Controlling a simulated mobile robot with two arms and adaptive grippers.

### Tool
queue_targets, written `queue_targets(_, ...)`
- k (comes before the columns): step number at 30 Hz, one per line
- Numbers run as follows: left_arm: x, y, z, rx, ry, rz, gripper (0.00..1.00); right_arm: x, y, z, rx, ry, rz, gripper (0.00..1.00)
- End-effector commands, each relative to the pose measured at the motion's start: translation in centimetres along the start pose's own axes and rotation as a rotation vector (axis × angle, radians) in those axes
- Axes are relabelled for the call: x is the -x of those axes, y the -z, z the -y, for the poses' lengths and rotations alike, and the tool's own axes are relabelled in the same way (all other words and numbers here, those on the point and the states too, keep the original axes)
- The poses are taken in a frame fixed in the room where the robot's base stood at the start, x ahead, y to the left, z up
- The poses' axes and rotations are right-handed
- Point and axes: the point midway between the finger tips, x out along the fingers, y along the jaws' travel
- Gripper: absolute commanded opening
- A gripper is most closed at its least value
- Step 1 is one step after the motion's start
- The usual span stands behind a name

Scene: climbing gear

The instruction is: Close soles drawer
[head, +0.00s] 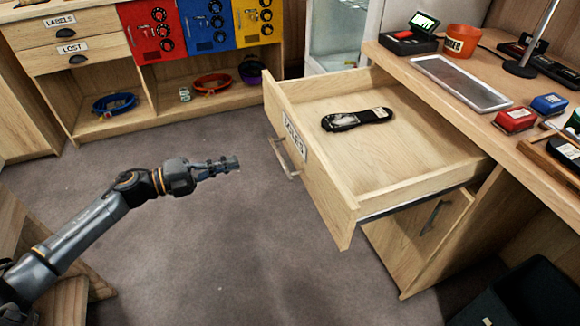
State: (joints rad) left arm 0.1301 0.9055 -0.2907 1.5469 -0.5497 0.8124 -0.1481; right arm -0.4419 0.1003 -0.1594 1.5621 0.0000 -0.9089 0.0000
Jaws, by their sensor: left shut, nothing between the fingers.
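The soles drawer (318,184) stands pulled far out of the wooden desk on the right. Its front carries a label and a metal bar handle (281,158). A black sole (357,119) with a pale tag lies flat inside it. My left gripper (234,163) is shut and empty, in the air to the left of the drawer front and apart from the handle. My right gripper does not show.
The desk top (420,62) holds a grey tray (461,82), an orange cup (461,41) and red and blue boxes. A cabinet door (425,215) is below the drawer. Open floor lies between.

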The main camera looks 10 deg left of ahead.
Motion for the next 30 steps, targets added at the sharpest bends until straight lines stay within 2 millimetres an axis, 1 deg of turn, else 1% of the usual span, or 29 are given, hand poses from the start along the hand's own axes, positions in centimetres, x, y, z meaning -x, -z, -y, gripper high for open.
queue_targets(4, -1.0, 0.3, 0.3, -0.015, -0.001, -0.017, 0.0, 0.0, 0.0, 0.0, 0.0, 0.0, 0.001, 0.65)
queue_targets(7, -2.5, 0.3, 0.4, -0.015, 0.001, -0.016, 0.0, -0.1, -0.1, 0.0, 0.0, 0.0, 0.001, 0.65)
queue_targets(15, -8.3, 0.3, 0.5, -0.014, 0.003, -0.014, 0.0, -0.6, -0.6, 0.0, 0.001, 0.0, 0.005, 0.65)
queue_targets(21, -11.9, 0.4, 0.3, -0.011, 0.002, -0.013, 0.0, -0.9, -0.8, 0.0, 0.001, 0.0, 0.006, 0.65)
queue_targets(25, -13.3, 0.3, 0.2, -0.011, 0.0, -0.011, 0.0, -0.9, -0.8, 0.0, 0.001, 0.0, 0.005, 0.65)
queue_targets(30, -14.0, 0.3, 0.2, -0.011, -0.002, -0.011, 0.0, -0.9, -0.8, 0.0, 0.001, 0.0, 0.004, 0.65)
